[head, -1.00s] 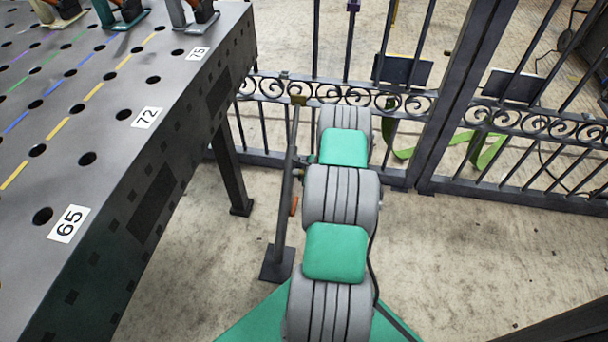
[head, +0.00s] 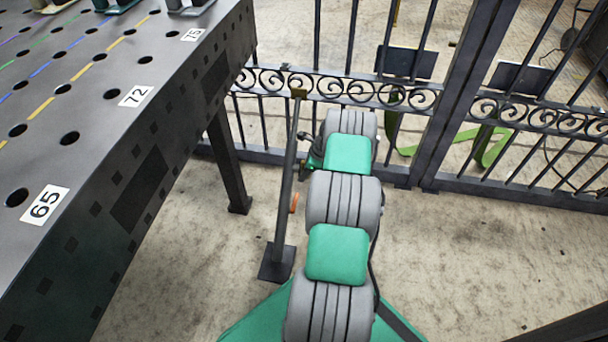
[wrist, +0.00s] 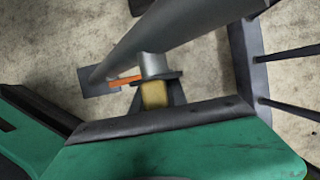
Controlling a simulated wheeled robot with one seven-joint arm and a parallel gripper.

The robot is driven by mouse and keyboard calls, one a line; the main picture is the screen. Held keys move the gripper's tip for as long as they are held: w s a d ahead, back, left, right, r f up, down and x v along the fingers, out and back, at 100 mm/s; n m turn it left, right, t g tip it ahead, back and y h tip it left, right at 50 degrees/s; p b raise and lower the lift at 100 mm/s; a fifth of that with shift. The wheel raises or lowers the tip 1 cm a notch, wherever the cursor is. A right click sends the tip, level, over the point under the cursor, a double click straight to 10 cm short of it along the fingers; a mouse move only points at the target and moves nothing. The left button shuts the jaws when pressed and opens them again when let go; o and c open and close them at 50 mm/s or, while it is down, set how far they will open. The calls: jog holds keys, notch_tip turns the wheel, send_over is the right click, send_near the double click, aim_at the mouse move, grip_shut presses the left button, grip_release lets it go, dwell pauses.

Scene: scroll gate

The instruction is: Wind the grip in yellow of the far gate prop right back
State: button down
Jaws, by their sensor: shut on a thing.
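The gate prop (head: 285,205) is a dark slanted bar with a square foot plate on the floor. Its top end meets the gate rail at a brass-coloured piece. The yellow grip (wrist: 155,95) shows in the wrist view below a silver cylinder (wrist: 153,66) and a dark collar. My gripper (wrist: 156,103) is shut on the yellow grip, beside the bar. In the head view my arm hides most of the grip and of my fingers.
The dark iron gate (head: 350,90) with scrollwork stands just beyond my arm. A perforated steel table (head: 100,130) with number labels fills the left. A green strap (head: 487,150) lies behind the gate.

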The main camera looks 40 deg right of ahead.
jog(key=shift+w, duration=0.1)
jog(key=c, duration=1.3)
grip_release()
jog(key=p+v, duration=0.3)
jog(key=v, duration=0.5)
